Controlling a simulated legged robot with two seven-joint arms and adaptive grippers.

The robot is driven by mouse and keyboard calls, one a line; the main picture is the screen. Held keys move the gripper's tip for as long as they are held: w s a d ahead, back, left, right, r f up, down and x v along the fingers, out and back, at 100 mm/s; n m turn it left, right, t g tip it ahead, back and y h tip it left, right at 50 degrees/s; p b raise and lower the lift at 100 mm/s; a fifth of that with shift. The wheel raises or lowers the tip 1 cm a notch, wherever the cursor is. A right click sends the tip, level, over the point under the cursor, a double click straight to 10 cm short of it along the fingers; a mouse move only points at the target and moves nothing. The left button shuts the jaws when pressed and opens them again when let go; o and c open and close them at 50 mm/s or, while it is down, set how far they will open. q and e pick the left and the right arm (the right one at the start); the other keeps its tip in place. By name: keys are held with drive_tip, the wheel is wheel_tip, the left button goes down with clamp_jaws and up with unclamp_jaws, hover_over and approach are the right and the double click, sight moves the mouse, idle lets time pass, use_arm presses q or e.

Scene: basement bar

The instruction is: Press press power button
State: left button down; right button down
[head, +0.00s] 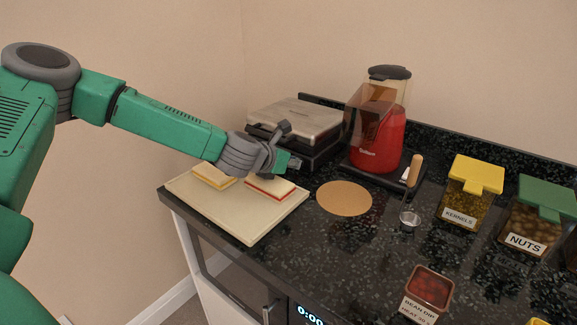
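The press (300,117) stands against the back wall, with a silver lid over a dark base. Its lid looks lowered. My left gripper (289,150) is at the press's front side, over the far edge of the cutting board. It overlaps the front of the press in the head view. I cannot tell whether it touches the press or how far its fingers are apart. The power button cannot be made out and may be hidden by the gripper. My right gripper is not in view.
The cutting board (243,222) holds two bread slices, one with a yellow layer and one with red. A red popcorn machine (375,142) stands right of the press.

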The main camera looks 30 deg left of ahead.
use_arm(q)
drive_tip(key=shift+w+r, duration=0.15)
drive_tip(key=shift+s+r, duration=0.25)
drive_tip(key=shift+s, duration=0.1)
drive_tip(key=v, duration=0.6)
drive_tip(key=shift+s+a+f, duration=0.1)
drive_tip(key=shift+s, duration=0.45)
